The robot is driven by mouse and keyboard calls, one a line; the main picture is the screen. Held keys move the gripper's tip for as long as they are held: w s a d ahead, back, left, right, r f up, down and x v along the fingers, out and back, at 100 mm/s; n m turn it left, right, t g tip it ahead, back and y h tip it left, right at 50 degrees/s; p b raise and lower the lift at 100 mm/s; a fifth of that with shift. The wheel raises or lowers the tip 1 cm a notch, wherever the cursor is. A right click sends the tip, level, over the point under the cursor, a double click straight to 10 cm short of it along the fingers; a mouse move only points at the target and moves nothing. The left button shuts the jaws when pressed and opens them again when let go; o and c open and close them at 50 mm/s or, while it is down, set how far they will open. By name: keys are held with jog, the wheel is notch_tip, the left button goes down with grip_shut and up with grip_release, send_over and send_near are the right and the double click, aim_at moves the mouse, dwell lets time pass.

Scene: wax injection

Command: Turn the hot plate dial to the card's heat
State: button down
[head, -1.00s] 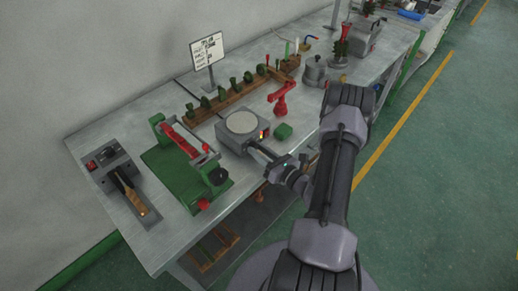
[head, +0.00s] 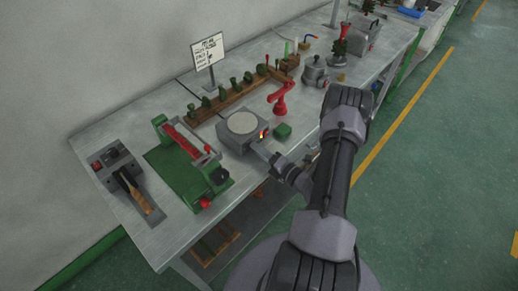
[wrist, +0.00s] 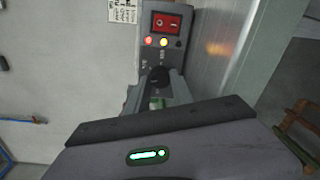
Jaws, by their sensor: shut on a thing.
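The hot plate (head: 229,137) is a grey box with a pale round top, in the middle of the bench in the head view. In the wrist view its front panel (wrist: 143,50) shows a red rocker switch (wrist: 166,22), two lit lamps, one red and one yellow, and a black dial (wrist: 158,76). My gripper (wrist: 160,92) is shut on the dial from the front; its fingers hide part of it. In the head view my gripper (head: 257,147) meets the plate's front. The dial's setting is not readable. The white card (head: 207,51) stands behind; its text is too small to read.
A green clamp frame (head: 180,170) with red parts stands left of the plate. A red press-like tool (head: 280,98) and a green block (head: 282,131) are close on the right. A wooden rack (head: 235,95) lies behind.

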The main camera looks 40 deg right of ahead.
jog(key=m, duration=0.3)
jog(key=shift+p, duration=0.3)
jog(key=shift+m+y, duration=0.3)
jog(key=shift+m, duration=1.7)
jog(key=c, duration=1.1)
grip_release()
